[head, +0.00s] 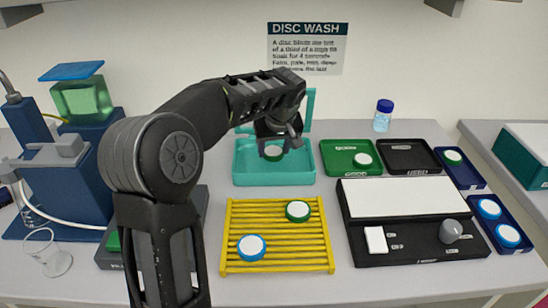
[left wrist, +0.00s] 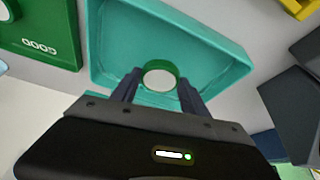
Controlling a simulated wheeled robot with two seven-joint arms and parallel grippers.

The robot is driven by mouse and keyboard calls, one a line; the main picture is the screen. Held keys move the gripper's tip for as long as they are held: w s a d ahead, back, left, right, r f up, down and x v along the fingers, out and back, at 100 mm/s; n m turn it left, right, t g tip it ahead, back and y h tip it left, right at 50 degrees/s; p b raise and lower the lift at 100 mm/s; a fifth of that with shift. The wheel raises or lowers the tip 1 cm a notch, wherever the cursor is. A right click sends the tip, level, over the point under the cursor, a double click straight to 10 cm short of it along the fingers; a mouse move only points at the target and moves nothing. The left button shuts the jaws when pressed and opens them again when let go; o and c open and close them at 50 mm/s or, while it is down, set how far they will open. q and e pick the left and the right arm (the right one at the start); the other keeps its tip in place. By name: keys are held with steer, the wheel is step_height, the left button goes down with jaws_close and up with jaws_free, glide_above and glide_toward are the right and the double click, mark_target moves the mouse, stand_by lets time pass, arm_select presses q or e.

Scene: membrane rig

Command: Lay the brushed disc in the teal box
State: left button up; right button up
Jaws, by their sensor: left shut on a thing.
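My left gripper (head: 273,146) is shut on a green-rimmed disc with a white face (left wrist: 160,76). In the head view this disc (head: 273,153) hangs beneath the fingers, within the outline of the open teal box (head: 243,172). In the left wrist view the disc sits between the two fingertips, with the teal box (left wrist: 112,40) behind it. I cannot tell whether the disc touches the box floor. The box's raised lid (head: 310,105) stands at its back, partly hidden by my arm. My right gripper is not in view.
A yellow rack (head: 278,235) in front holds a blue-rimmed disc (head: 251,248) and a green-rimmed disc (head: 298,211). Right of the box are a green GOOD tray (head: 339,165) with a disc, a black tray (head: 408,160) and a black board (head: 415,243). A blue apparatus (head: 60,180) stands left.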

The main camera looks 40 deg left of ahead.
mark_target(274, 155)
arm_select(q)
steer(key=shift+f, duration=1.65)
steer(key=shift+f, duration=0.15)
steer(key=o, duration=1.3)
steer(key=shift+r, duration=0.2)
steer(key=v, duration=1.2)
